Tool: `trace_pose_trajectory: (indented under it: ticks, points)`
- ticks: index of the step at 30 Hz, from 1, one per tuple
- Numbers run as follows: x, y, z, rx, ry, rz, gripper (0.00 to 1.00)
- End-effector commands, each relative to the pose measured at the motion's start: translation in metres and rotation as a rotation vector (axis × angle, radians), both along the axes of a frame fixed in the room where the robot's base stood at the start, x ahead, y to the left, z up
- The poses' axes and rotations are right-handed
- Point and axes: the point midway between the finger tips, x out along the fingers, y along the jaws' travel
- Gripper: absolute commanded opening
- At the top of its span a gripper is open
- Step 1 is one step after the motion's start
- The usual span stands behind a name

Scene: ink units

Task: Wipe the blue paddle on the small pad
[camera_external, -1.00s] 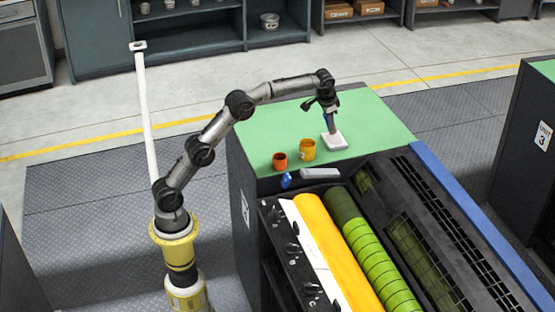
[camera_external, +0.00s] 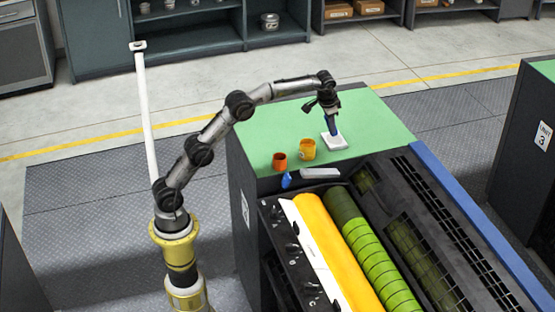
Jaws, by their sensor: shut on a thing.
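My gripper (camera_external: 331,112) is shut on the blue paddle (camera_external: 334,128), over the green top of the unit. The paddle points down, slightly tilted, with its lower end at the small white pad (camera_external: 333,145). It appears to touch the pad, but the contact is too small to be sure. The pad lies flat on the green top (camera_external: 385,130). The upper part of the paddle is hidden by my gripper.
A yellow cup (camera_external: 307,149) and an orange cup (camera_external: 280,161) stand left of the pad. Another small blue object (camera_external: 286,180) and a grey-white block (camera_external: 320,173) are at the near edge. Rollers (camera_external: 335,255) lie in front. The right side of the green top is clear.

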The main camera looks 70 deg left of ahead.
Motion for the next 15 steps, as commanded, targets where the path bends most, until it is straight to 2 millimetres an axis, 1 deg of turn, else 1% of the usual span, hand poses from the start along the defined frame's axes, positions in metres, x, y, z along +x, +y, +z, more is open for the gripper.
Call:
trace_pose_trajectory:
  ticks: [1,7,15]
  points:
    - [-0.001,-0.004,-0.002,-0.001,0.005,-0.002,0.0]
    - [-0.001,-0.01,-0.002,-0.002,0.004,-0.001,0.0]
    - [-0.001,-0.023,-0.001,-0.002,0.004,-0.001,0.0]
